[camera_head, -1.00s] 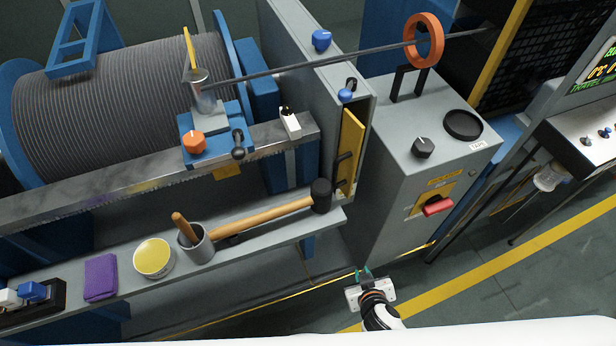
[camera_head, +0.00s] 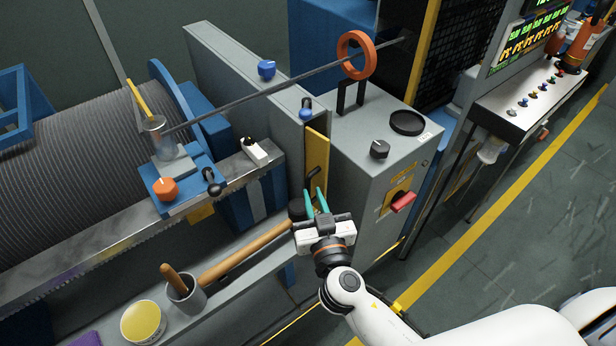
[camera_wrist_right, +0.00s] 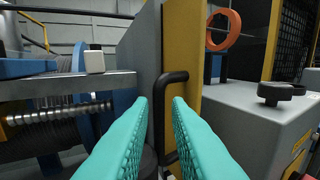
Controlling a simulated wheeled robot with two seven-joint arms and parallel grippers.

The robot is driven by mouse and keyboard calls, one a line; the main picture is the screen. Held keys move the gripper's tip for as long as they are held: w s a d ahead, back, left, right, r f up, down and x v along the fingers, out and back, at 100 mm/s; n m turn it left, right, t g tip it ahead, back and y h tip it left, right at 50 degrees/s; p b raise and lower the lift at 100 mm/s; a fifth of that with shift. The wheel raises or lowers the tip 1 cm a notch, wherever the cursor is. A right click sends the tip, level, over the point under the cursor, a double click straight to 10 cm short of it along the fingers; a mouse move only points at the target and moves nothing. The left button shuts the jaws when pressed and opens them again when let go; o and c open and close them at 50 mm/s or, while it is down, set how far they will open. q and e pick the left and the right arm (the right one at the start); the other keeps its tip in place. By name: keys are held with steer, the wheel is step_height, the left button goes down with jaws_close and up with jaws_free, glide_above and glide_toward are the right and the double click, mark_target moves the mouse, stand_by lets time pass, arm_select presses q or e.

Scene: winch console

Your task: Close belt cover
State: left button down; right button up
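The belt cover appears to be the yellow panel (camera_head: 317,152) at the end of the tall grey housing (camera_head: 245,85). It stands upright and carries a black bar handle (camera_head: 314,178). In the right wrist view, the yellow panel (camera_wrist_right: 181,40) is seen close, with its black handle (camera_wrist_right: 159,95) ahead of the fingers. My right gripper (camera_head: 315,192) is open, its teal fingers pointing at the handle. In the wrist view its fingertips (camera_wrist_right: 160,102) appear to either side of the handle's upright bar; contact cannot be told. My left gripper is out of view.
A grey control box (camera_head: 365,150) with a red switch (camera_head: 403,202) stands just right of the panel. On the shelf at left lie a wooden-handled mallet (camera_head: 245,253), a grey cup (camera_head: 187,296) and a yellow-topped tin (camera_head: 143,322). An orange ring (camera_head: 357,55) stands above the box.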

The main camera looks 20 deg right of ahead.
mark_target(309, 185)
steer(key=w+p, duration=0.1)
steer(key=w, duration=0.4)
steer(key=shift+d, duration=0.2)
jaws_close()
